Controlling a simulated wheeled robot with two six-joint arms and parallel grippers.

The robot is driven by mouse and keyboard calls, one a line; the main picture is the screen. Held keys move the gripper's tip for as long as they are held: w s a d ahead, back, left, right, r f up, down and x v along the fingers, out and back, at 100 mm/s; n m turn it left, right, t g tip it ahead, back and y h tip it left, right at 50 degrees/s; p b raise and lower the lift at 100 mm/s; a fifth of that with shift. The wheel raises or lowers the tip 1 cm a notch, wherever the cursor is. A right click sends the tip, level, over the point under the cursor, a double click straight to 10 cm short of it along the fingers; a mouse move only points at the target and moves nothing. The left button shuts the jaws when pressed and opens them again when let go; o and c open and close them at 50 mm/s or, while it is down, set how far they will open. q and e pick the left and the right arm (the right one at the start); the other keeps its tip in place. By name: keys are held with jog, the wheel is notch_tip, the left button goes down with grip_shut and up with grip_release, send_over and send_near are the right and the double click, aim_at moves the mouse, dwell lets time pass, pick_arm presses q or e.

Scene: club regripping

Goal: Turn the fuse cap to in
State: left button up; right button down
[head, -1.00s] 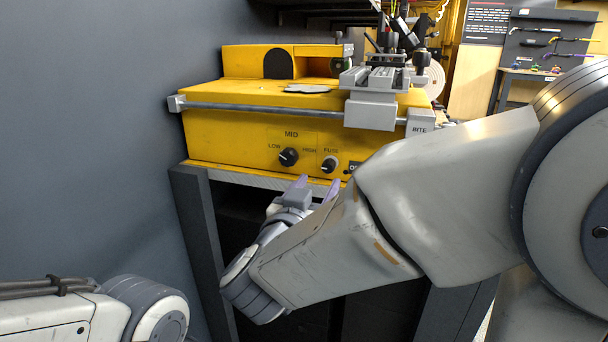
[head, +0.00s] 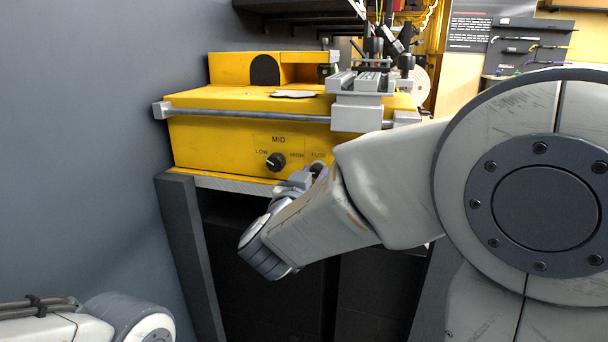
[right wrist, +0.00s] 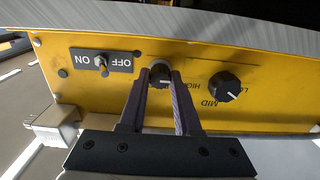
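The fuse cap (right wrist: 160,74) is a small dark round knob with a light mark, on the yellow front panel (right wrist: 190,112) of the machine. In the head view the cap sits under the FUSE label, mostly hidden by my right gripper (head: 316,172). In the right wrist view my right gripper (right wrist: 160,80) points at the panel, its two fingertips on either side of the cap. The fingers stand apart; whether they touch the cap is hard to tell. My left gripper is out of view; only part of that arm shows at lower left.
A black LOW–MID–HIGH selector knob (head: 276,162) sits close beside the cap; it also shows in the right wrist view (right wrist: 225,86). An ON/OFF toggle switch (right wrist: 101,63) is on the cap's other side. A metal rail (head: 240,114) runs along the panel's top edge.

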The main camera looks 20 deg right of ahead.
jog(key=shift+m, duration=0.4)
jog(key=shift+f+m+b, duration=0.15)
jog(key=shift+m+b, duration=6)
jog(key=shift+m, duration=2.45)
jog(key=c, duration=0.6)
grip_release()
